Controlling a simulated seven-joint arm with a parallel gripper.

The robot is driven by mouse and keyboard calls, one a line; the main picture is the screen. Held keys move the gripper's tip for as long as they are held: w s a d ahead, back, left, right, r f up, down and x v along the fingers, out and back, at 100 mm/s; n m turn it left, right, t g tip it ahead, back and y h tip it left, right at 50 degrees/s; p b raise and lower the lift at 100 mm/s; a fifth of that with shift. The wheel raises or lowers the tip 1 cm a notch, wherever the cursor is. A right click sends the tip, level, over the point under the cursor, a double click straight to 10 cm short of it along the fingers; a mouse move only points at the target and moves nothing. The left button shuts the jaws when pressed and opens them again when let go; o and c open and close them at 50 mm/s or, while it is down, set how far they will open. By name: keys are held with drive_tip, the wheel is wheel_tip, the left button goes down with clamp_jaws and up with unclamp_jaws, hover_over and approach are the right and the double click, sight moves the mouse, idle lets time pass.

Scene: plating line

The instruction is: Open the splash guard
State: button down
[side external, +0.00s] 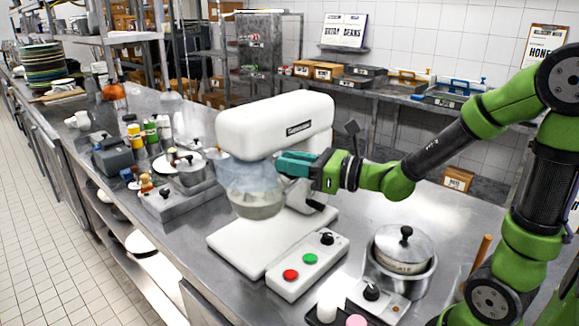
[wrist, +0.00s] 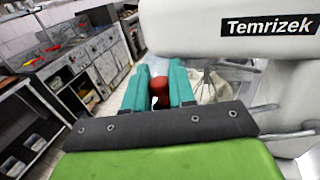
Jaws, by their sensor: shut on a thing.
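A white stand mixer (side external: 275,122) stands on the steel counter, its head over a bowl (side external: 258,208). The clear bluish splash guard (side external: 245,177) sits around the top of the bowl, under the mixer head. My gripper (side external: 281,166) is at the guard's right side, with its teal fingers level with the guard's upper part. In the wrist view, the fingers (wrist: 158,92) are shut on a red knob (wrist: 160,86), which appears to belong to the guard. The whisk (wrist: 207,77) and part of the pale bowl (wrist: 216,92) show right of the fingers.
A control box (side external: 308,265) with red and green buttons is in front of the mixer. A lidded pot (side external: 400,262) stands to its right. Pans, jars and a grey scale-like box (side external: 115,157) crowd the counter on the left.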

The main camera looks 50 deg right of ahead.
drive_tip(key=shift+w+a+r+m+t+h, duration=0.2)
drive_tip(key=shift+a+r+m+t+h, duration=0.15)
drive_tip(key=shift+a+m+h, duration=0.25)
drive_tip(key=shift+h, duration=0.3)
drive_tip(key=c, duration=1.1)
unclamp_jaws()
drive_tip(key=shift+o, duration=0.2)
drive_tip(key=shift+f, duration=0.15)
